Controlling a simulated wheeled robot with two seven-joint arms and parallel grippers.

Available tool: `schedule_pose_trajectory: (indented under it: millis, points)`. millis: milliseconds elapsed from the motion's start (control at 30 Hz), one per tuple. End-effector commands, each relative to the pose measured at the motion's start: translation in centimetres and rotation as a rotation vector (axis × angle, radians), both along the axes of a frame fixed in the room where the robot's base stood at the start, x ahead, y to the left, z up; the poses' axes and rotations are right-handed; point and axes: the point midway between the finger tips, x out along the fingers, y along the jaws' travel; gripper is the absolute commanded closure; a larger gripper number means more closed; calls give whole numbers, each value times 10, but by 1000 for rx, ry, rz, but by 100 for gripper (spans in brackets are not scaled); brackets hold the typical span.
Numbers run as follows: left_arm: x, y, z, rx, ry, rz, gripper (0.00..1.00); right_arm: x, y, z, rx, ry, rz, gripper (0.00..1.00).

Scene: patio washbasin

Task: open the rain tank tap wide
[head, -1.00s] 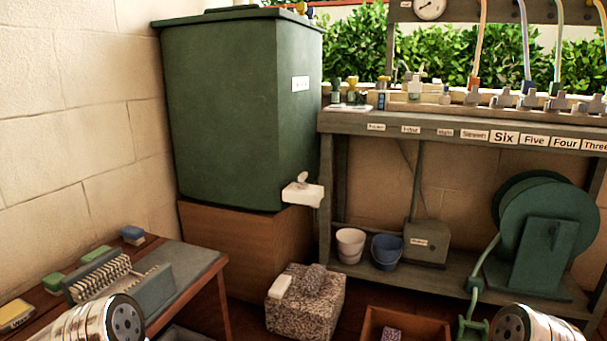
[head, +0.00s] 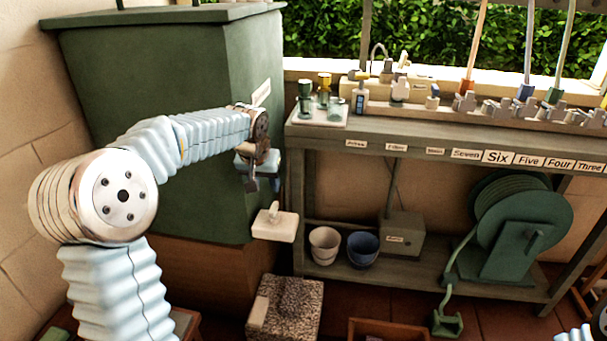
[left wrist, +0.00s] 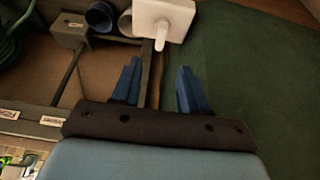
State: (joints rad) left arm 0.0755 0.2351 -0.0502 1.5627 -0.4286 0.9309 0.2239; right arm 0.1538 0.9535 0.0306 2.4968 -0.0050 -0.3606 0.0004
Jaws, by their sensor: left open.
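The rain tank (head: 170,120) is a large dark green box on a brown wooden stand. Its tap (head: 274,226) is a white block low on the tank's front corner with a small white lever (head: 273,210) on top. The tap (left wrist: 165,18) also shows at the top of the left wrist view, its lever pointing toward the fingers. My left gripper (head: 262,184) is open and empty, just above and left of the tap and apart from it. Its two blue fingers (left wrist: 160,85) are spread below the lever in the wrist view. My right gripper is out of view.
A speckled block (head: 285,308) stands below the tap. A green hose reel (head: 520,225) is further right.

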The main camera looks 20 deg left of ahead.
Motion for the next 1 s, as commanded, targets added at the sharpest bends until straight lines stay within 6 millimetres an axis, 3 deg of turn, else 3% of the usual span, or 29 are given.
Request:
schedule_pose_trajectory:
  millis: [67,167,700,1000]
  points:
    - [-1,5,9,7,-1,10,56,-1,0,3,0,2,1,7]
    - [2,6,-1,8,1,12,56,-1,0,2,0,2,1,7]
    - [43,15,-104,7,3,9,56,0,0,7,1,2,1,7]
    - [49,16,-118,6,-2,10,56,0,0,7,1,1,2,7]
